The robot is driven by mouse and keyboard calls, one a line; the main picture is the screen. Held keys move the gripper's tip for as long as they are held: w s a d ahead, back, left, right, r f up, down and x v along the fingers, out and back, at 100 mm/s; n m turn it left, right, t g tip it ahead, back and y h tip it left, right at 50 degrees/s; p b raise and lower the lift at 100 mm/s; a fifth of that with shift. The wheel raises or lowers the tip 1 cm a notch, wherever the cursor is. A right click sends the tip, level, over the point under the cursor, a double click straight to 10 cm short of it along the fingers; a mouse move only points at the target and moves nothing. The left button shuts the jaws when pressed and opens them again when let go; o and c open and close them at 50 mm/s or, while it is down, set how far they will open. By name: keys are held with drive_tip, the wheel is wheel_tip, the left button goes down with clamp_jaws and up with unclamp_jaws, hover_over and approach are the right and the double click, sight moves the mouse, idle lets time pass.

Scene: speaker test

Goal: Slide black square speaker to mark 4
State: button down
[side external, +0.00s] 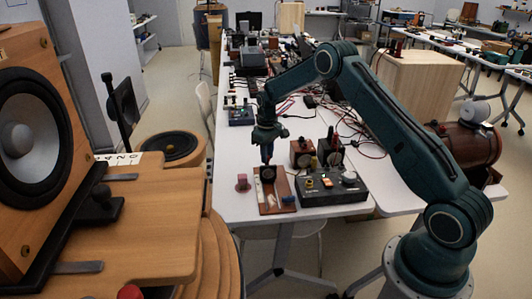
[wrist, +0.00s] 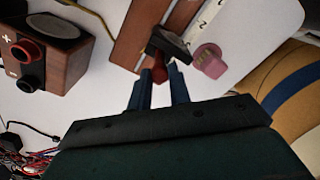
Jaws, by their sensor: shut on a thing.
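A small black square speaker (side external: 268,172) stands on a narrow brown board (side external: 266,205) at the near end of the white table. In the wrist view the black speaker (wrist: 171,42) shows just beyond my fingertips, with a reddish-brown part on its near side. My gripper (side external: 267,156) points down at it, and its two blue fingers (wrist: 160,73) are shut on that part. The board (wrist: 138,25) carries a white strip (wrist: 207,14) with small marks along one edge. The mark numbers are too small to read, so I cannot tell which mark the speaker is at.
A pink knob-like object (side external: 242,182) stands beside the board, close to the speaker in the wrist view (wrist: 209,61). A black control box (side external: 335,190) and small wooden speakers (side external: 302,152) stand to the right. A large wooden speaker cabinet (side external: 30,140) fills the left foreground.

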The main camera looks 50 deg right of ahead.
drive_tip(key=shift+w+d+r, duration=0.1)
drive_tip(key=shift+w+d, duration=0.9)
drive_tip(key=shift+w, duration=0.05)
drive_tip(key=c, duration=1.3)
unclamp_jaws()
drive_tip(key=shift+s, duration=0.1)
wheel_tip(320, 180, up, 14)
drive_tip(key=shift+f, duration=0.1)
